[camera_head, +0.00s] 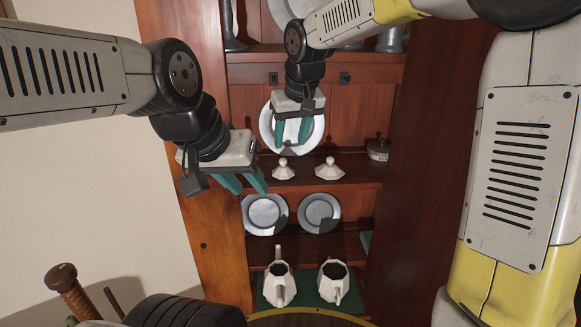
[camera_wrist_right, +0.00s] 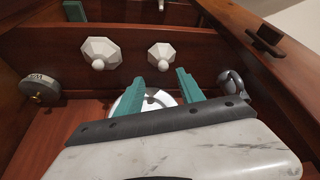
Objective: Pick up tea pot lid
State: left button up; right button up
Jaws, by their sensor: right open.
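Two white faceted tea pot lids with knobs stand on a wooden shelf: a left lid (camera_head: 283,170) and a right lid (camera_head: 329,169). My right gripper (camera_head: 291,144) is open and empty, its teal fingers pointing down above the left lid, apart from it. In the right wrist view, the left lid (camera_wrist_right: 161,55) lies just beyond the fingertips (camera_wrist_right: 167,76), and the right lid (camera_wrist_right: 100,52) is further left. My left gripper (camera_head: 250,192) is left of the lids, with its teal fingers apart and nothing visible between them.
Two white tea pots, a left one (camera_head: 279,287) and a right one (camera_head: 333,282), stand on a lower shelf. Grey plates (camera_head: 265,213) (camera_head: 319,212) lean between the shelves. A white plate (camera_head: 266,133) stands behind my right gripper. A round tin (camera_head: 378,150) sits right of the lids. Cabinet sides (camera_head: 418,180) bound the space.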

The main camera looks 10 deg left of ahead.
aim_at(284, 159)
jog(key=x, duration=0.8)
jog(key=shift+a, duration=0.35)
grip_shut()
